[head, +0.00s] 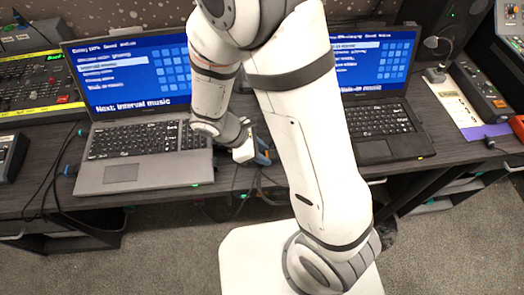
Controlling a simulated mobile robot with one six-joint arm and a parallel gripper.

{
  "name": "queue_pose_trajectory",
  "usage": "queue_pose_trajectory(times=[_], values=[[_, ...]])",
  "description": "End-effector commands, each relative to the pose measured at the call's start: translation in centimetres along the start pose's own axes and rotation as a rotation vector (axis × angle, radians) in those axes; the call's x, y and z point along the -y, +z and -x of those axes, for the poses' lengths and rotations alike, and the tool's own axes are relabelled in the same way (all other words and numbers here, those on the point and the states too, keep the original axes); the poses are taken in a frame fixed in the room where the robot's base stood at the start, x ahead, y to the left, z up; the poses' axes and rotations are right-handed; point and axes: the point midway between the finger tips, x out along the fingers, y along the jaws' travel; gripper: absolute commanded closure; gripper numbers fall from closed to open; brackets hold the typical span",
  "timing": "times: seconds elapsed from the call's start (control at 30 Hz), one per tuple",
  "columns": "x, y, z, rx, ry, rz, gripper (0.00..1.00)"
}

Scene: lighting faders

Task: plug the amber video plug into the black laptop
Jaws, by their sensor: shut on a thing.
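The black laptop (390,148) stands open on the right of the desk with a blue list on its screen. My arm crosses in front of it and hides its left side and left edge. My gripper (262,155) is low over the desk between the two laptops, just right of the grey laptop's right edge. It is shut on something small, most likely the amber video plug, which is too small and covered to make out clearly. The black laptop's ports cannot be seen.
A grey laptop (122,173) stands open on the left. Dark cables hang at the desk's front edge (258,182) below my gripper. A mixing console (38,85) is at the far left, a fader box (484,92) at the right, and a speaker (442,25) behind.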

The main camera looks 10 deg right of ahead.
Motion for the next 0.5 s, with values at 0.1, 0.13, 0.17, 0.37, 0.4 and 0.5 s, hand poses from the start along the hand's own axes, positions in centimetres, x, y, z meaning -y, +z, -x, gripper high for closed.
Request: queue_pose_trajectory(times=[0.1,0.13,0.17,0.37,0.4,0.5], values=[[0.0,0.1,0.2,0.000,0.000,0.000,0.92],[0.0,0.2,0.3,0.000,0.000,0.000,0.92],[0.0,0.3,0.4,0.000,0.000,0.000,0.92],[0.0,1.2,1.8,0.000,0.000,-0.001,0.92],[0.0,1.4,2.1,0.000,0.000,-0.001,0.92],[0.0,1.9,2.7,0.000,0.000,-0.001,0.92]])
